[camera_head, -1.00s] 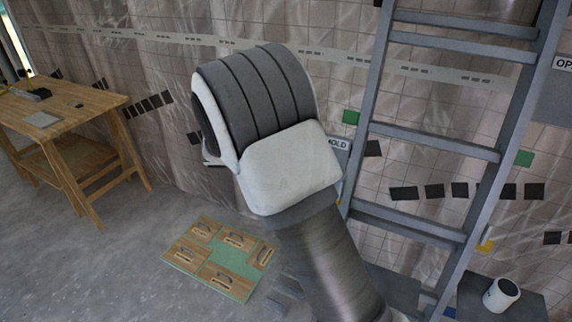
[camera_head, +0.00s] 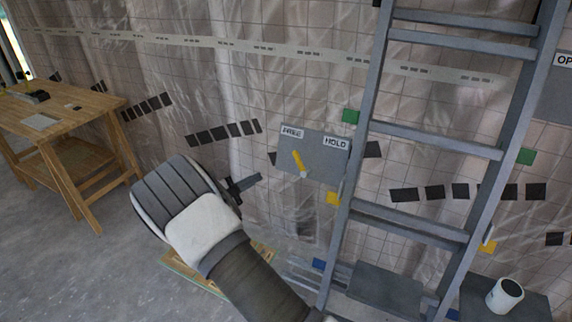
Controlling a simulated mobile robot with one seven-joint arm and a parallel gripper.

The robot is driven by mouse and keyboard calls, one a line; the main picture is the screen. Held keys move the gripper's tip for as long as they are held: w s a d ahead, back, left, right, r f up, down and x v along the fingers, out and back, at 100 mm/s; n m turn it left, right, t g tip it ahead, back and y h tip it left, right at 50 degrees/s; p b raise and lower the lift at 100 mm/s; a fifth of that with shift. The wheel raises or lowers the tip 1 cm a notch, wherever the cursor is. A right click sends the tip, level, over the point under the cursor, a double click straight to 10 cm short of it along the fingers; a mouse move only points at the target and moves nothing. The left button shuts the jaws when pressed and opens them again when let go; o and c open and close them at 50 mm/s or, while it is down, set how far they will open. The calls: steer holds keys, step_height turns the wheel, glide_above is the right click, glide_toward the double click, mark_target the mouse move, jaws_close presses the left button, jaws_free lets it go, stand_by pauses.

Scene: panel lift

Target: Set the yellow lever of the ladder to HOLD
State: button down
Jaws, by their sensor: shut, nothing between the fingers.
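The yellow lever (camera_head: 299,163) is on a grey plate (camera_head: 322,163) beside the ladder (camera_head: 368,140). The lever's pivot is at its lower end, and it points up and left towards the FREE label (camera_head: 292,132). The HOLD label (camera_head: 336,143) is at the plate's upper right. My gripper (camera_head: 243,186) shows as a small dark shape to the left of and below the plate, apart from the lever. It is shut and empty, and my arm partly hides it.
A wooden workbench (camera_head: 85,112) stands at the left. A board with wooden pieces lies on the floor, mostly hidden behind my arm. A white cylinder (camera_head: 504,294) stands on a dark surface at the lower right. Open floor lies between the bench and my arm.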

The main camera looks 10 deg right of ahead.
mark_target(301, 164)
steer(key=shift+d, duration=0.15)
steer(key=w+d, duration=0.1)
steer(key=d, duration=0.2)
steer(key=w+d+p, duration=0.1)
steer(key=w+d, duration=0.1)
steer(key=d, duration=0.1)
steer(key=w+d+p, duration=0.1)
steer(key=w+d, duration=0.1)
steer(key=d, duration=0.2)
steer(key=shift+w+d+r, duration=0.1)
steer(key=shift+r, duration=0.3)
steer(key=shift+b, duration=0.4)
